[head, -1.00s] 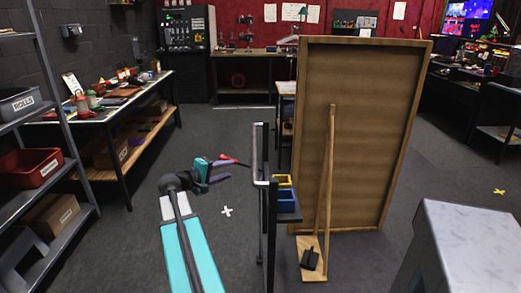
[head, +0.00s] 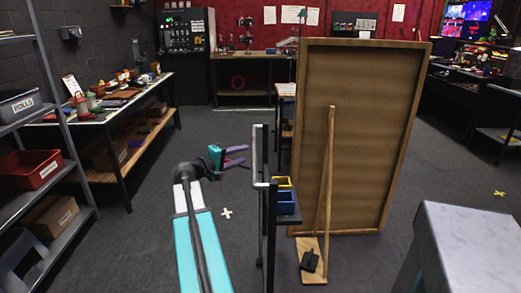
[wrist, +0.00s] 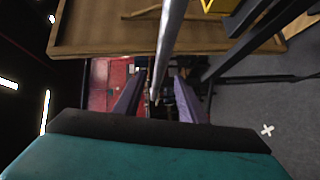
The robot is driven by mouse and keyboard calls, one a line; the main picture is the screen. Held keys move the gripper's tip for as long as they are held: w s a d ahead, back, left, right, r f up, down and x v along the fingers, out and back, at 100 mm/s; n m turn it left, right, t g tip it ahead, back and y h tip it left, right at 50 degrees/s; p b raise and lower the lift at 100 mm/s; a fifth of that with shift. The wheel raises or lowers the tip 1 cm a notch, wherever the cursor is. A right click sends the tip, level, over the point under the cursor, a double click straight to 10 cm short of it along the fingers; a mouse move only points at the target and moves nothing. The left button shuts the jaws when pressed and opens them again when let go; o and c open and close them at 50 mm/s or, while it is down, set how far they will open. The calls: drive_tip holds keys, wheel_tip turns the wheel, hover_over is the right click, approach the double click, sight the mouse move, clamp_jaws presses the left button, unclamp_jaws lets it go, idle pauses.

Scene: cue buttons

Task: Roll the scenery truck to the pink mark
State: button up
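A wheeled-looking dark frame with a silver upright handle (head: 265,160) stands in the middle of the head view; I take it for the scenery truck, and its base is hidden or cut off. My gripper (head: 246,154) is open, its purple fingers pointing right, just left of the handle. In the wrist view the silver bar (wrist: 170,35) runs down into the gap between the spread fingers; contact cannot be told. I see no pink mark. A white cross (head: 226,213) and a yellow cross (head: 499,193) lie on the floor.
A tall wooden flat (head: 360,140) with a brace stands right of the handle, near a blue bin (head: 285,202). A workbench (head: 100,112) and shelf rack (head: 45,150) line the left. A pale-topped block (head: 470,245) is front right. Floor is clear around the white cross.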

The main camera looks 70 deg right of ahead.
drive_tip(key=p+x, duration=0.1)
drive_tip(key=x, duration=1.1)
